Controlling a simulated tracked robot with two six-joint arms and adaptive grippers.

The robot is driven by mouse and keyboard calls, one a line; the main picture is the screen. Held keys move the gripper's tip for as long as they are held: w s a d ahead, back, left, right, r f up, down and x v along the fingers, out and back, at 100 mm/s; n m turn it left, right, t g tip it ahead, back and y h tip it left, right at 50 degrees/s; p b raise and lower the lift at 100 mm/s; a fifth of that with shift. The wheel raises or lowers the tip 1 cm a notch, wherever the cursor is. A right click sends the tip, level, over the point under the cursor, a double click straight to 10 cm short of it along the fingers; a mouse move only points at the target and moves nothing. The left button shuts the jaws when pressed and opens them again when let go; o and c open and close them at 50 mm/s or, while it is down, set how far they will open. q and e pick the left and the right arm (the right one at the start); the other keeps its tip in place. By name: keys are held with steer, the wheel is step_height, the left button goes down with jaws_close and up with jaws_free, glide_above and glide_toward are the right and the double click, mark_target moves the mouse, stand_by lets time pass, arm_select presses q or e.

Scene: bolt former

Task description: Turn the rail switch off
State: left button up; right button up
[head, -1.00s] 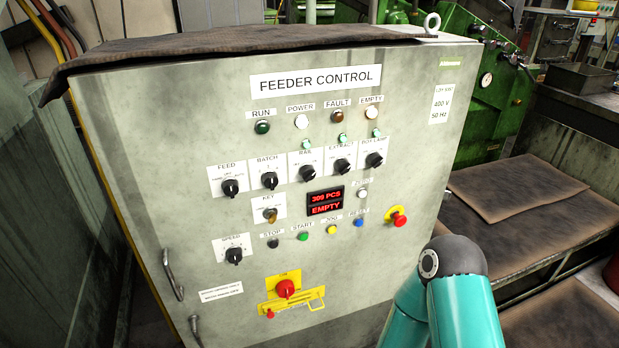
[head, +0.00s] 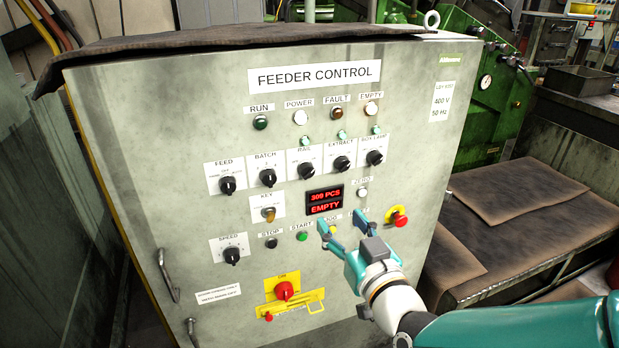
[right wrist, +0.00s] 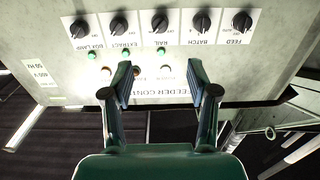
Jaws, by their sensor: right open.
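The rail switch (head: 307,170) is a black rotary knob on a white plate, third in the row of knobs on the grey feeder control cabinet. It also shows in the right wrist view (right wrist: 161,23), where the picture is upside down. My right gripper (head: 342,222) is in front of the panel, below and right of the rail switch, over the row of push buttons. Its two fingers are spread and hold nothing. In the right wrist view the open fingers (right wrist: 162,80) point towards the panel, with the knob row beyond them. My left gripper is not in view.
The feed (head: 227,186), batch (head: 268,178), extract (head: 342,163) and box lamp (head: 374,157) knobs flank the rail switch. A red display (head: 324,201) and emergency stop (head: 399,219) are near my gripper.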

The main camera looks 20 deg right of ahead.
steer(key=p, duration=0.8)
glide_toward(310, 175)
steer(key=w, duration=0.9)
steer(key=shift+w+a, duration=0.15)
steer(key=shift+w, duration=0.2)
steer(key=shift+c, duration=0.2)
